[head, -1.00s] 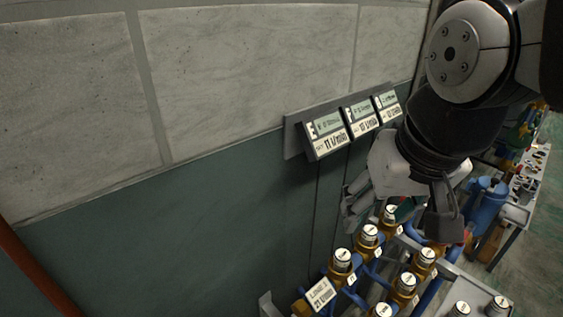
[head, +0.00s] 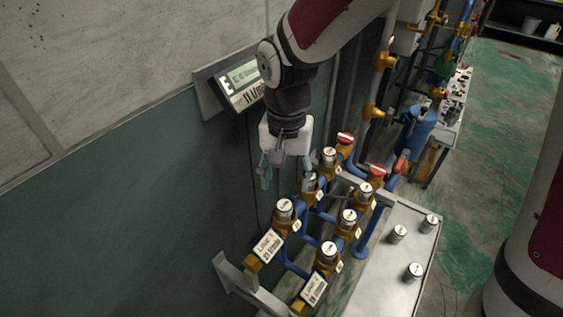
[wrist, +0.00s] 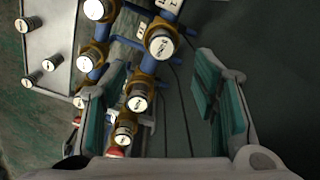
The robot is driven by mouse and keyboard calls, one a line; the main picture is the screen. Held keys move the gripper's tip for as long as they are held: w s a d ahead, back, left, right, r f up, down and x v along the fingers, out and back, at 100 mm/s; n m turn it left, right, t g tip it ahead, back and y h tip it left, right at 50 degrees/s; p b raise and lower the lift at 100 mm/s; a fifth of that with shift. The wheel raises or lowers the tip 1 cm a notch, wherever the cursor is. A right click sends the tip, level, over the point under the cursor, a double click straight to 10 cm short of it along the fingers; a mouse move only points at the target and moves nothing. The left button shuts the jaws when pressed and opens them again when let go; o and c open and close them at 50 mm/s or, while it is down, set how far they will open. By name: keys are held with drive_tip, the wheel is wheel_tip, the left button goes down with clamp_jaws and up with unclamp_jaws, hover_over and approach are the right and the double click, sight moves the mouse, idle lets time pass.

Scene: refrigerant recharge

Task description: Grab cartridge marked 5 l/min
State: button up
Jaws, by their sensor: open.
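Several silver-capped cartridges, such as one at the front left (head: 283,209) and one to its right (head: 348,218), stand in two rows on a blue pipe manifold (head: 323,216). Three loose cartridges (head: 399,232) stand on a metal bench; they also show at left in the wrist view (wrist: 48,65). The cap markings are too small to read, so I cannot tell which says 5 l/min. My gripper (head: 288,181) is open above the manifold's wall side. In the wrist view my gripper (wrist: 160,98) has cartridges (wrist: 138,98) below and between its teal-padded fingers, nearer the left finger.
A wall display (head: 243,86) reading about 11 l/min is partly covered by my arm. Red-topped valves (head: 376,171) and a "Line" 21 l/min label (head: 268,245) sit on the manifold. A blue cylinder (head: 418,132) stands behind. The bench (head: 385,270) has free room.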

sight(284, 205)
wheel_tip(284, 205, down, 10)
drive_tip(key=shift+w+a+f+p, duration=0.1)
drive_tip(key=shift+p, duration=0.4)
drive_tip(key=shift+c, duration=0.3)
clamp_jaws()
